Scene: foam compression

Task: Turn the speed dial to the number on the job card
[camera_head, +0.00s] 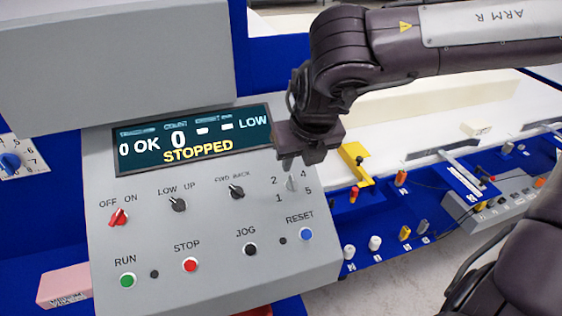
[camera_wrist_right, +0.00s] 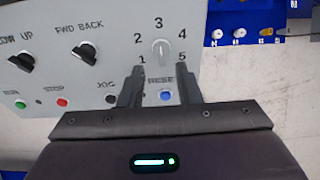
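The speed dial (camera_head: 291,184) is a small light-grey knob on the sloping grey control panel (camera_head: 215,270), ringed by the numbers 1 to 5. In the right wrist view the dial (camera_wrist_right: 161,51) has its pale pointer upright, toward the 3. My right gripper (camera_head: 290,164) is above the dial and partly hides its numbers in the head view. In the wrist view its two fingers (camera_wrist_right: 161,72) are apart, with the dial centred just beyond their tips. Contact cannot be told. I cannot make out a job card. My left gripper is out of view.
The display (camera_head: 190,140) reads STOPPED. A red OFF/ON switch (camera_head: 119,217), two black switches (camera_head: 178,204) and several push buttons sit near the dial. A blue dial (camera_head: 10,161) is at far left, above a pink block (camera_head: 65,286). A yellow bracket (camera_head: 354,163) stands right.

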